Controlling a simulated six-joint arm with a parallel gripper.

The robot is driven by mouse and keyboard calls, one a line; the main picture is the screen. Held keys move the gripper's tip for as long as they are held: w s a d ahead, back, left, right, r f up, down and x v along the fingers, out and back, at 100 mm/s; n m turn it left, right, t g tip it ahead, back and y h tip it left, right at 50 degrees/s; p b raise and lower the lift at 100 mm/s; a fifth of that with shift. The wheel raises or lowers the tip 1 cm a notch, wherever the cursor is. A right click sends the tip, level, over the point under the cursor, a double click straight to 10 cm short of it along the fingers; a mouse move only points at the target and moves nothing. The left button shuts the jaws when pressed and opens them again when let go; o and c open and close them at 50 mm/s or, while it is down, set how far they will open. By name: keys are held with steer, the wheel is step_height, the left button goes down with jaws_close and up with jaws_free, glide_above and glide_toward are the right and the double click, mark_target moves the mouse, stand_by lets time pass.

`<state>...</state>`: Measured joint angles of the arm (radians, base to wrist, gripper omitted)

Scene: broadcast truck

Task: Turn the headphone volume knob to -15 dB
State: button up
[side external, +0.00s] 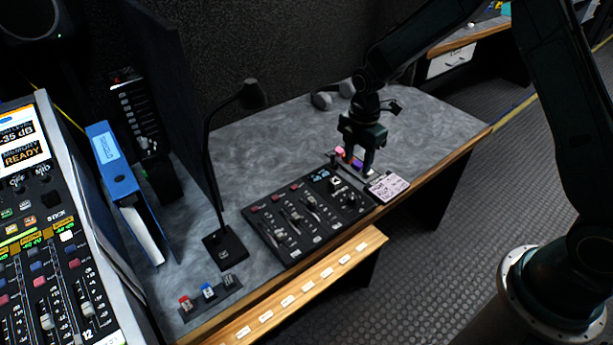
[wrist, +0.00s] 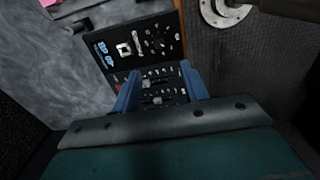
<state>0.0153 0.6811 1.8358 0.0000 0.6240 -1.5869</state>
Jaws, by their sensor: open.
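A black control panel (side external: 272,228) with faders, buttons and a small blue readout (side external: 321,175) lies on the grey desk. A dark knob (side external: 350,200) sits at its right end; it seems to be the headphone volume knob, but its label and setting are too small to read. My gripper (side external: 360,168) is open above the panel's far right corner, apart from the knob. Its two fingers (wrist: 160,84) show in the wrist view, with panel controls visible between them.
The desk (side external: 430,130) is clear at right.

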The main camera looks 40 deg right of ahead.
mark_target(353, 196)
step_height(353, 196, down, 12)
steer(key=shift+f, duration=0.2)
stand_by(0.4)
steer(key=shift+c, duration=0.4)
jaws_close()
